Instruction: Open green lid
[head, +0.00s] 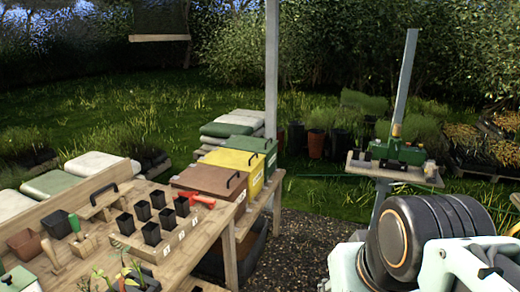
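A box with a green lid (247,143) stands at the far end of a row of boxes on the wooden bench, left of the middle. The lid looks closed, and a dark handle shows at its right side. In front of it are boxes with a yellow lid (229,161) and a brown lid (207,178), both looking closed with black handles. My arm shows at the lower right, well to the right of the boxes. My gripper's fingers do not show.
The bench (228,218) holds a tray of several black pots (152,234), a red-handled tool (203,200) and hand tools. A post (271,60) rises by the green-lidded box. A green machine (398,151) sits on a stand at right. Gravel (300,240) between looks clear.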

